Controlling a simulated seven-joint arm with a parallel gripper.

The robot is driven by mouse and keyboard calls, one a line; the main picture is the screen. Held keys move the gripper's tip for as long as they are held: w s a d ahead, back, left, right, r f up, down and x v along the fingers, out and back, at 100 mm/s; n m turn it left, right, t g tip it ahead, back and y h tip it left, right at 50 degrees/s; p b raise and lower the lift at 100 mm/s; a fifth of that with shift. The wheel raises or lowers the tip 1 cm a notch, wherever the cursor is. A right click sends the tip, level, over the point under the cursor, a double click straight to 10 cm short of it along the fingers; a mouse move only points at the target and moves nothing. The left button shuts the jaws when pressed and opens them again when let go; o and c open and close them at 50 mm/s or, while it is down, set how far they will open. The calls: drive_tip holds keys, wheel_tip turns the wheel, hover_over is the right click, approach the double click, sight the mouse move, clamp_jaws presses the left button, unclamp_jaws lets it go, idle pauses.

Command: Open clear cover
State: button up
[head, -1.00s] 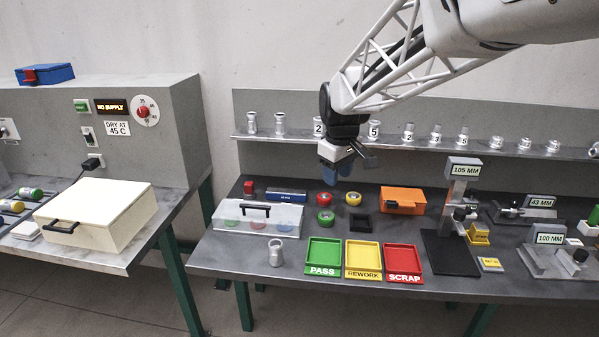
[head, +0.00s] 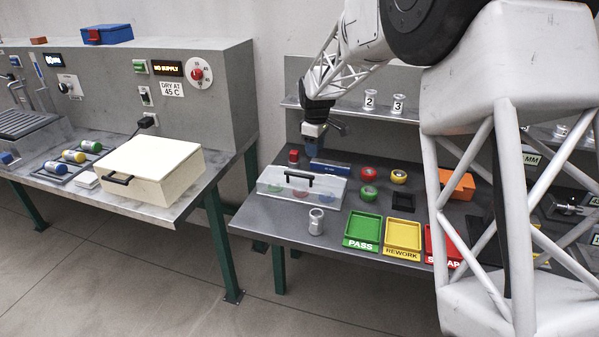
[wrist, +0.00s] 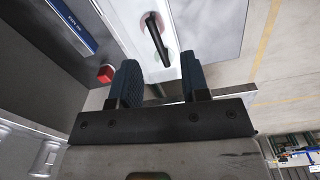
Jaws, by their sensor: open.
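The clear cover (head: 270,181) is a see-through box lid with a black bar handle (head: 299,175) on top, near the left end of the right-hand bench. Coloured round things show faintly through it. The cover is down. My gripper (head: 314,138) is above and behind the cover in the head view, apart from it. In the wrist view my gripper (wrist: 156,84) has its two blue fingers spread with nothing between them. There the black handle (wrist: 157,40) shows beyond the fingertips, in line with the gap between them.
A red block (head: 293,156) and a blue box (head: 330,168) stand close behind the cover. A metal casting (head: 316,221) stands in front of it. Green (head: 376,246) and yellow (head: 418,252) trays lie to the right. My arm hides much of the bench's right side.

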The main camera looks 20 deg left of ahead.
drive_tip(key=n, duration=0.2)
hover_over(302, 180)
drive_tip(key=s, duration=0.3)
wheel_tip(302, 180, down, 4)
drive_tip(key=shift+a+f, duration=0.1)
drive_tip(key=shift+f, duration=0.1)
drive_tip(key=shift+f, duration=0.15)
drive_tip(key=shift+f, duration=3.75)
clamp_jaws()
